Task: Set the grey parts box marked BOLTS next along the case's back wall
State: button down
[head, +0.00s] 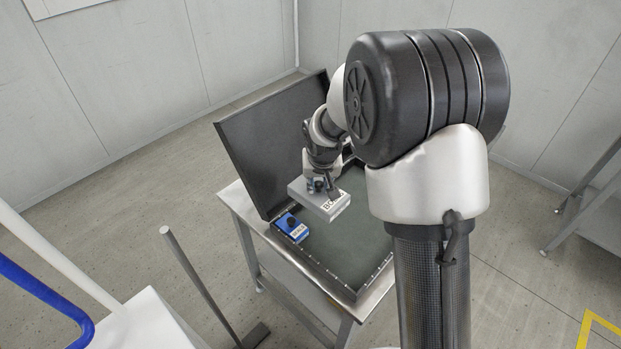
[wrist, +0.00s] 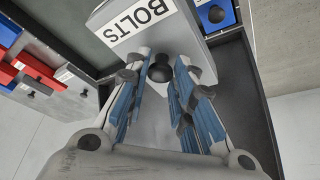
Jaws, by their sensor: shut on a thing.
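The grey parts box (head: 318,204) marked BOLTS is in my gripper (head: 320,184), above the open case (head: 350,235). In the wrist view the box (wrist: 198,50) shows its white BOLTS label, and my gripper (wrist: 160,75) is shut on its dark round knob. The box looks level and held up off the case floor. A blue parts box (head: 291,228) with a dark knob stands in the case's left corner by the lid; part of it shows in the wrist view (wrist: 215,14). The grey box and my arm hide part of the back wall.
The case's dark lid (head: 262,140) stands open along the back-left side. The case sits on a metal table (head: 240,203). Its green-grey floor is bare towards the front. In the wrist view, red boxes (wrist: 38,68) show at the left. Another bench (head: 590,215) stands far right.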

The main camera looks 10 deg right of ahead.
aim_at(318, 197)
jog(key=shift+w+f, duration=0.5)
jog(key=shift+w, duration=0.35)
jog(key=shift+w+d+f, duration=0.1)
jog(key=shift+d+f, duration=0.05)
jog(key=shift+f, duration=0.05)
notch_tip(318, 197, down, 7)
jog(key=b, duration=0.5)
jog(key=shift+r, duration=0.15)
jog(key=shift+f+b, duration=1.7)
jog(key=shift+f+b, duration=0.75)
jog(key=shift+f, duration=0.05)
